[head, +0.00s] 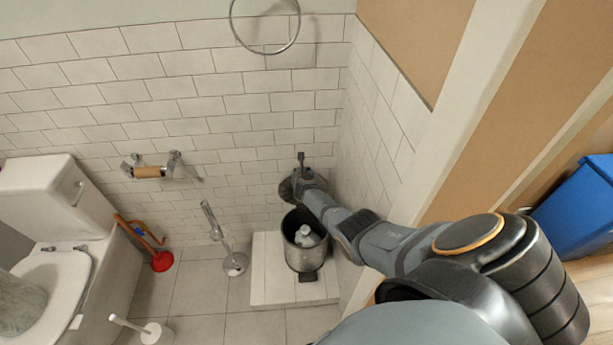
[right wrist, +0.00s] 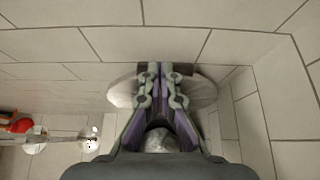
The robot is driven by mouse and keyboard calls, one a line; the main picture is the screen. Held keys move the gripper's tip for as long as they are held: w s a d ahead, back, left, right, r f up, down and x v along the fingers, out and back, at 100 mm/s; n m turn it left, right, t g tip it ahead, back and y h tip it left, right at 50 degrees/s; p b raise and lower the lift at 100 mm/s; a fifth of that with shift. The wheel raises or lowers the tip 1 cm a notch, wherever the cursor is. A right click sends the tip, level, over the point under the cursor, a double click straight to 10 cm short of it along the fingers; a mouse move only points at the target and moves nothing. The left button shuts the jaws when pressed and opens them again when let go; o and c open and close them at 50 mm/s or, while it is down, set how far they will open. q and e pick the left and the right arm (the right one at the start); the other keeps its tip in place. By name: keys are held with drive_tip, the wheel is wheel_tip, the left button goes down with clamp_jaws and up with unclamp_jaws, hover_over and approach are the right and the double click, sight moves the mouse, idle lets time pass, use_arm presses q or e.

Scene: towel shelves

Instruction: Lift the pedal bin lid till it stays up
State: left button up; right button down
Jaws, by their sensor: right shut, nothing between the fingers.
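The pedal bin (head: 292,258) is a grey metal cylinder on a low white tiled step in the corner. It is open, and a pale bottle-like item (head: 306,237) shows inside. Its round lid (head: 286,189) stands raised at the back of the bin, near the wall, partly hidden by my right gripper (head: 301,158). In the right wrist view the lid (right wrist: 204,94) shows on both sides of my fingers (right wrist: 161,70). The fingers are together and empty, in front of or against the lid; contact cannot be told. My left gripper is out of view.
Tiled walls close in behind and right of the bin. A paper holder (head: 148,172), a chrome stand (head: 214,222), a red plunger (head: 162,261) and a toilet (head: 60,195) are to the left. A towel ring (head: 298,30) hangs above.

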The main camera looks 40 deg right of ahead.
drive_tip(key=v, duration=0.8)
idle(0.4)
drive_tip(key=shift+a+r, duration=0.1)
drive_tip(key=shift+r, duration=0.05)
